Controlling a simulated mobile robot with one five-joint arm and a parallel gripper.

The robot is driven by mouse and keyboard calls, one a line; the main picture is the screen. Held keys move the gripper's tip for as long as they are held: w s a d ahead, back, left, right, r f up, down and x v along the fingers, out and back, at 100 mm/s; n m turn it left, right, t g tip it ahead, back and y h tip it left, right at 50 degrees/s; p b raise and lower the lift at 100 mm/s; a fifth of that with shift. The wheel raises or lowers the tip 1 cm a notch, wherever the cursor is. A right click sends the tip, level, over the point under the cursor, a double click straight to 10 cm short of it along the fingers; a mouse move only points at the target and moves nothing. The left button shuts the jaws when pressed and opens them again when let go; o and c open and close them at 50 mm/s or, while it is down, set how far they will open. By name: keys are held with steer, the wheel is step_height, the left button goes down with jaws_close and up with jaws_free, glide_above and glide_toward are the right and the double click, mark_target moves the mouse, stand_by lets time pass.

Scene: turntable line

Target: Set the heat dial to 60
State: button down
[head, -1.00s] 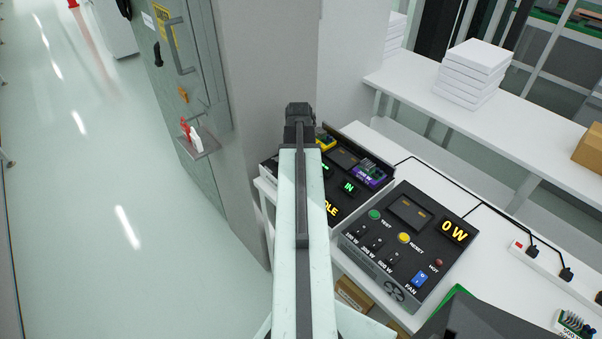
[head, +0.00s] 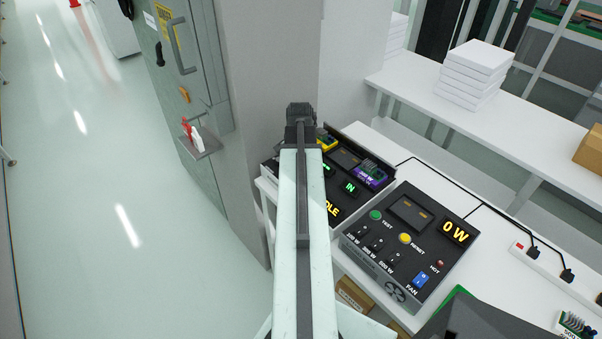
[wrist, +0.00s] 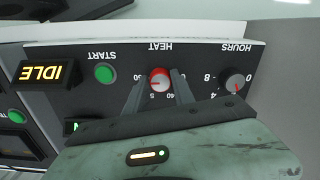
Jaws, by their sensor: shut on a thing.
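The heat dial (wrist: 160,74) is a red knob on a dark panel, seen upside down in the wrist view under the word HEAT. My gripper (wrist: 158,88) has one finger on each side of the dial and is shut on it. Numbers around the dial are partly hidden by the fingers; a 40 shows at its lower right. The exact setting of the dial is too small to read. In the head view my arm covers the dial and the fingertips.
The hours dial (wrist: 235,82) is right of the heat dial, and the green start button (wrist: 105,74) is left, beside the display (wrist: 45,73) reading IDLE. A second control box (head: 410,245) reading 0 W stands beside the panel. A grey pillar (head: 265,130) rises close left.

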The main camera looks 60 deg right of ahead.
steer(key=shift+s+d+m, duration=0.15)
steer(key=shift+s+m, duration=0.05)
steer(key=shift+m, duration=1)
steer(key=c, duration=1.1)
jaws_free()
steer(key=shift+s, duration=0.1)
steer(key=shift+o, duration=0.2)
steer(key=shift+r, duration=0.25)
step_height(320, 180, up, 7)
steer(key=p, duration=0.8)
steer(key=shift+r, duration=0.2)
steer(key=shift+f, duration=0.1)
